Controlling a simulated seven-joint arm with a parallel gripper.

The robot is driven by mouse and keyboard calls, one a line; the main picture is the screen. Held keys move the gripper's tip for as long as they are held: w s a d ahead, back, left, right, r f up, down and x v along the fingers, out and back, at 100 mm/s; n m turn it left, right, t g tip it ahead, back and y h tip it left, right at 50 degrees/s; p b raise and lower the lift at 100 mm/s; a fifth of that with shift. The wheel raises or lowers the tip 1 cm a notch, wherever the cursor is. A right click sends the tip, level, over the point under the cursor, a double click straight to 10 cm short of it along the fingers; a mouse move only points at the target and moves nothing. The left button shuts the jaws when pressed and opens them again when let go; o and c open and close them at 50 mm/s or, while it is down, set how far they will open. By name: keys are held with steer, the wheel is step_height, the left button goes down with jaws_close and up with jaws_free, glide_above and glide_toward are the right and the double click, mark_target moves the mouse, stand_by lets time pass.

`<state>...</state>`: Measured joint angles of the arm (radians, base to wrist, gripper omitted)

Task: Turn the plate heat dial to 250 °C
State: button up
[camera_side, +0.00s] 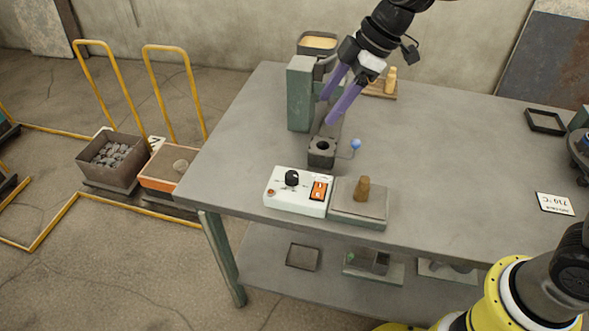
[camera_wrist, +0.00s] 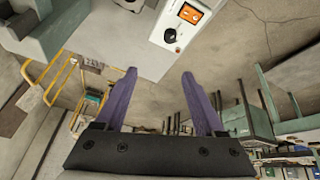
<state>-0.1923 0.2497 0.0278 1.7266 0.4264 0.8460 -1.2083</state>
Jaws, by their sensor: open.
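The heat dial is a black round knob (camera_side: 292,178) on the left part of a white control box (camera_side: 282,201) near the table's front edge. An orange-red switch (camera_side: 319,190) is beside it. In the wrist view the knob (camera_wrist: 170,36) and the switch (camera_wrist: 190,13) show near the top, beyond my fingertips. My gripper (camera_side: 328,110), with two purple fingers, is open and empty. It is above and behind the box, apart from the knob. Its spread fingers also show in the wrist view (camera_wrist: 159,72). The dial's markings are too small to read.
A grey plate (camera_side: 345,214) with a brown peg-like piece (camera_side: 363,189) adjoins the box on the right. A dark block with a round hole (camera_side: 322,152), a blue-knobbed lever (camera_side: 356,144) and a green upright (camera_side: 300,95) stand behind. The table's right middle is clear.

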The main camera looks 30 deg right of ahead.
steer(key=g, duration=0.1)
glide_toward(292, 175)
steer(key=x, duration=0.8)
steer(key=shift+a+f, duration=0.1)
steer(key=shift+f, duration=0.2)
jaws_close()
